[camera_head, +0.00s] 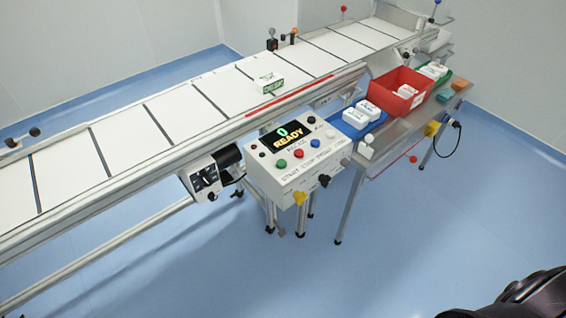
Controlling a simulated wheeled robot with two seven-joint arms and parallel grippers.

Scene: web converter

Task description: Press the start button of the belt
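The control box (285,176) stands at the near side of the belt (170,118). Its display (275,146) reads "0" and "READY". A green button (281,163) is at the left of the button row, above the lettering that seems to begin with START. A red button (299,153), a blue button (315,143) and a pale button (330,133) follow to its right. No gripper touches the box. A dark part of my own body shows at the bottom right corner; no fingertips are visible. My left gripper is not in view.
A white box with green print (268,86) sits on the belt. Right of the control box, a side table (392,138) holds a red bin (399,92), a blue tray (349,131) and several small packs. The blue floor (250,270) in front is clear.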

